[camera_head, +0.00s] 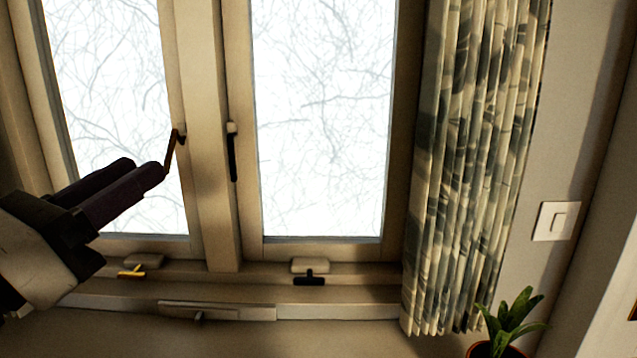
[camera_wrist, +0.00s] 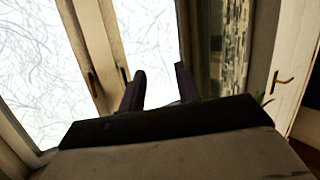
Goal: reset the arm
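My gripper (camera_head: 145,171) reaches in from the left in the head view, in front of the left window pane. Its two dark fingers stand apart in the wrist view (camera_wrist: 161,75), with no object between them. In the head view one fingertip overlaps the lower end of the left window handle (camera_head: 171,150). I cannot tell whether they touch. In the wrist view the fingers point towards the window, with the right pane beyond them.
A right window handle (camera_head: 232,152) hangs on the frame. A patterned curtain (camera_head: 475,160) hangs at the right, with a light switch (camera_head: 556,221) beyond it. A potted plant (camera_head: 508,322) stands at the lower right. A door handle (camera_wrist: 283,80) shows in the wrist view.

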